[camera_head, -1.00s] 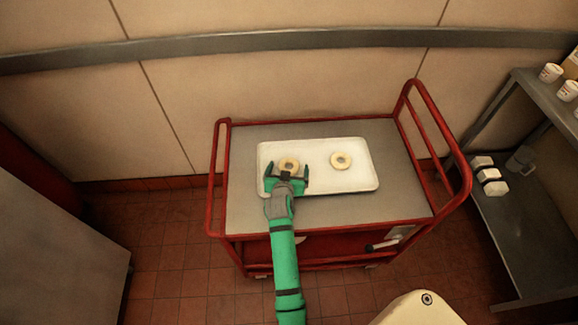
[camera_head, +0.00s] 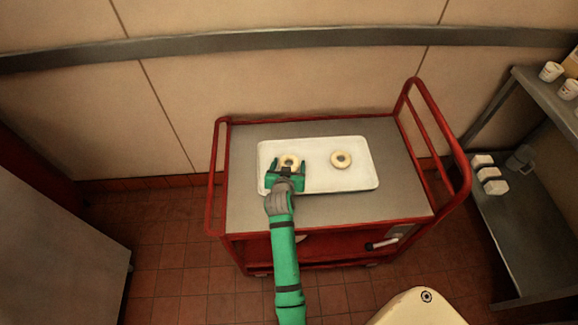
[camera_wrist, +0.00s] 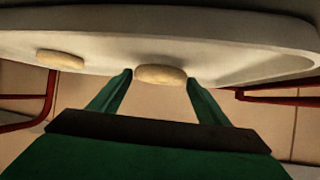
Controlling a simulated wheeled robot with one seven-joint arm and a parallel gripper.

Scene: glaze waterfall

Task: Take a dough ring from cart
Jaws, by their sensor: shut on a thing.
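A pale round dough ring (camera_head: 289,156) is on the left part of the white tray (camera_head: 330,184), which lies on the red-framed cart (camera_head: 400,195). My green gripper (camera_head: 289,163) reaches in from the front, its fingers closed on the left and right sides of this ring. In the wrist view, the ring (camera_wrist: 160,74) sits between the two fingertips (camera_wrist: 160,80), close against the tray. I cannot tell whether it is lifted. A second dough ring (camera_head: 341,153) lies free on the tray to the right; it also shows in the wrist view (camera_wrist: 60,60).
A raised red handle (camera_head: 440,120) stands at the cart's right end. A metal shelf (camera_head: 530,230) with cups and white blocks is on the right. A grey cabinet (camera_head: 60,230) stands at the left. A wall rail (camera_head: 290,40) runs behind. The tray's right part is free.

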